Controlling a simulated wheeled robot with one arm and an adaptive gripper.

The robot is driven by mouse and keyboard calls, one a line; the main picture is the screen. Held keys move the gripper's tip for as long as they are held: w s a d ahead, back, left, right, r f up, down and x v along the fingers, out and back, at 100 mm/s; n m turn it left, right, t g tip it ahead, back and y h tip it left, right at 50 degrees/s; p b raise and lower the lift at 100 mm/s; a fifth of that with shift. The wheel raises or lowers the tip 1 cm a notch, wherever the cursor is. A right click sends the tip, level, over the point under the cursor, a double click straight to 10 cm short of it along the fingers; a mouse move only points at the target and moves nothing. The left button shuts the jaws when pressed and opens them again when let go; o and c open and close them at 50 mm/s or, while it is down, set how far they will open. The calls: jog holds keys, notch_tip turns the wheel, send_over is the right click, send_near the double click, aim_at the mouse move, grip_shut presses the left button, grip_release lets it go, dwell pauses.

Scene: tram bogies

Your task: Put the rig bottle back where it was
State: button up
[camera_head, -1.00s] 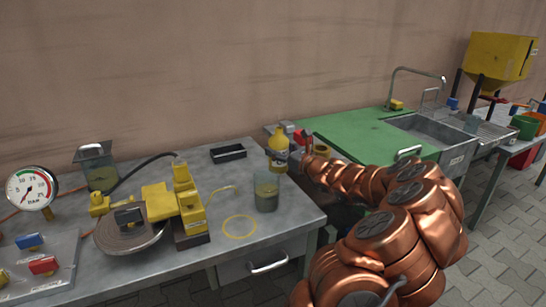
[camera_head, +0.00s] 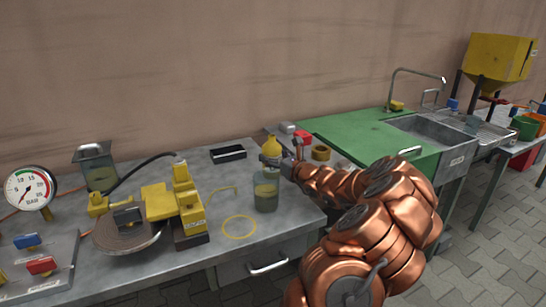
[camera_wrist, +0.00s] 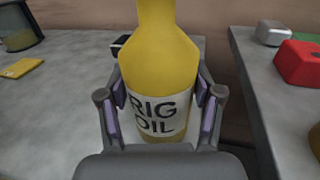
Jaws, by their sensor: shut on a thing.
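The rig bottle (camera_head: 271,147) is yellow with a pale label reading "RIG OIL". In the wrist view the bottle (camera_wrist: 160,70) stands upright between my two fingers. My gripper (camera_head: 284,164) is shut on it around the label, and its fingers show on both sides in the wrist view (camera_wrist: 160,108). A yellow ring marking (camera_head: 239,227) lies empty on the grey bench (camera_head: 215,255), in front and to the left of the bottle.
A glass beaker (camera_head: 265,194) stands just in front of the bottle, between it and the ring. A yellow device (camera_head: 187,205) stands left of the ring. A black tray (camera_head: 228,153) lies behind. A red object (camera_head: 303,137) and a brown-yellow roll (camera_head: 321,153) sit to the right.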

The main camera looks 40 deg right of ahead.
jog(key=o, duration=1.5)
jog(key=shift+f, duration=0.1)
jog(key=shift+s, duration=0.1)
jog(key=s, duration=0.8)
jog(key=s+a, duration=0.1)
jog(key=s, duration=0.2)
jog(key=shift+s+p, duration=0.3)
jog(key=shift+s, duration=0.1)
